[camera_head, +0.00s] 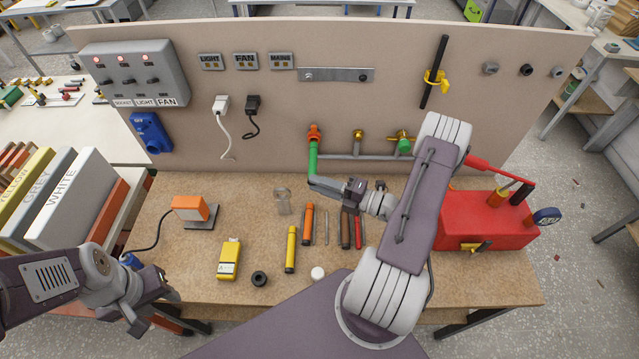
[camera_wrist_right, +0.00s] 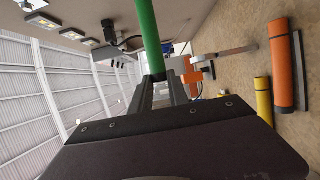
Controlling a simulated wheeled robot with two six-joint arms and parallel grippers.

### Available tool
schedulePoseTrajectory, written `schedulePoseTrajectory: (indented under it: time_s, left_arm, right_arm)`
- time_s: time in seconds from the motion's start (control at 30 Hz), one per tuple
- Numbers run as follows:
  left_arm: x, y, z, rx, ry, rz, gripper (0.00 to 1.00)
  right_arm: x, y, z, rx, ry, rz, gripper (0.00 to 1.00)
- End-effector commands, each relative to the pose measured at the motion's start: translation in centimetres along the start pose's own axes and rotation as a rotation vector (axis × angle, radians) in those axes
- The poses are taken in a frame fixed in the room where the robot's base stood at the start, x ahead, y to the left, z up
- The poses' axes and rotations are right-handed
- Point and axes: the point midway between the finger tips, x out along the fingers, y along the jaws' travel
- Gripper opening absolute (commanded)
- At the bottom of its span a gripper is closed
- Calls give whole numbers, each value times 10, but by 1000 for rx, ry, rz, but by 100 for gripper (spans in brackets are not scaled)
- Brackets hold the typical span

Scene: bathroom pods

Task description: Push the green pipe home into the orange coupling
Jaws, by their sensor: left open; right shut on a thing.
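The green pipe (camera_head: 313,157) stands upright in front of the wall panel. Its top end meets the orange coupling (camera_head: 314,132) from below; how deep it sits I cannot tell. My right gripper (camera_head: 322,184) is shut on the pipe near its lower end. In the right wrist view the pipe (camera_wrist_right: 149,35) runs away from between the right gripper's fingers (camera_wrist_right: 158,88); the coupling is not clear there. My left gripper (camera_head: 158,292) is open and empty at the bench's front left, away from the pipe.
A grey horizontal pipe (camera_head: 362,157) runs right of the green pipe, with brass valves above. The bench holds an orange lamp (camera_head: 190,208), a yellow meter (camera_head: 229,260), orange (camera_head: 308,224) and yellow (camera_head: 291,249) tubes, and a red toolbox (camera_head: 480,222).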

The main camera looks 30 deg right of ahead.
Motion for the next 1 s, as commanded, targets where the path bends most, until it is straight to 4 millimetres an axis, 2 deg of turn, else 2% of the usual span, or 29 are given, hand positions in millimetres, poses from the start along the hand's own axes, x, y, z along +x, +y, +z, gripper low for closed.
schedulePoseTrajectory:
  time_s: [0.67,1.0]
  left_arm:
    - [-2,0,0,0,0,0,43]
    - [-1,0,0,0,0,0,43]
  right_arm:
    - [0,0,0,-1,0,0,0]
    - [3,0,8,-1,1,0,0]
